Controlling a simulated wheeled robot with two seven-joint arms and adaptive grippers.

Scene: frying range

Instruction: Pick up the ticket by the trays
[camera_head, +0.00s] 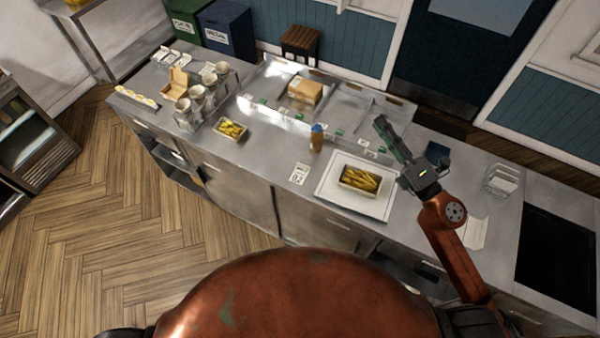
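A small white printed ticket (299,173) lies flat on the steel counter, left of a white tray (328,196). The tray holds a carton of fries (360,179). Another white paper (476,232) lies on the counter right of the tray, partly behind my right arm; I cannot tell if it is printed. My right gripper (412,144) is above the counter, beyond and right of the tray, with its fingers spread apart and nothing visible between them. It is well apart from the printed ticket. My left gripper is not in view.
A brown bottle with a blue cap (316,140) stands just behind the ticket. A second carton of fries (230,130) and several cups (197,93) are farther left. A wire rack (502,179) stands at the right, near a dark recess (555,250). The counter's front edge is close to the ticket.

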